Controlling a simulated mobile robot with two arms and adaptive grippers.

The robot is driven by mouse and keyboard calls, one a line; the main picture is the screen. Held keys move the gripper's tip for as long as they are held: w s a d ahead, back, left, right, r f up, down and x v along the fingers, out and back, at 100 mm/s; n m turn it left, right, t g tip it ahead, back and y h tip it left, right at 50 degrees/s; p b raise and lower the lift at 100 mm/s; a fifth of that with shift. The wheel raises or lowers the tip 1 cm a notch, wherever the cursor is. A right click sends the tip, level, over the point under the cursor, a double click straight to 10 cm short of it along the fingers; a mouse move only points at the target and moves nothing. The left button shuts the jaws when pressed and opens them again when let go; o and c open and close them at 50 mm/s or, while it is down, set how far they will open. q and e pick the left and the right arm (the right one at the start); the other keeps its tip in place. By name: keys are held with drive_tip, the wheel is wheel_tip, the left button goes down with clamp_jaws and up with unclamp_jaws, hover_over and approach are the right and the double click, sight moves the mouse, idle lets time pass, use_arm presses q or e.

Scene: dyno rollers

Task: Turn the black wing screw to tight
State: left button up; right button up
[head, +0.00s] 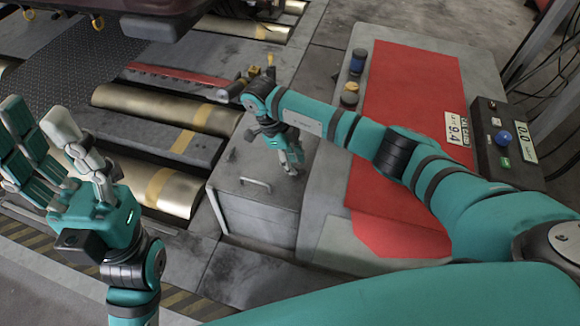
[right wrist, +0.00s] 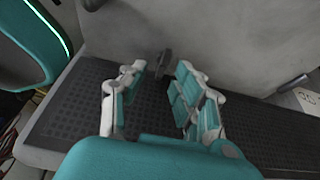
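The black wing screw (right wrist: 163,62) shows in the right wrist view as a small dark piece against a grey wall, just beyond my fingertips. I cannot make out the screw in the head view. My right gripper (right wrist: 158,88) is open, its fingers spread to either side below the screw, with nothing between them. In the head view my right gripper (head: 291,163) points down over the grey box beside the red-topped console. My left gripper (head: 42,118) is raised at the left, open and empty, away from the screw.
A grey box (head: 236,215) with a handle stands beside the console's red panel (head: 405,100). A control box (head: 504,140) with a blue knob is at the right. A dark textured strip (right wrist: 75,110) runs beneath my right fingers.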

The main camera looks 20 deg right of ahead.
drive_tip(key=shift+x, duration=0.85)
drive_tip(key=shift+w+d, duration=0.1)
drive_tip(key=shift+w, duration=0.15)
drive_tip(key=shift+s, duration=0.1)
drive_tip(key=shift+c, duration=0.4)
clamp_jaws()
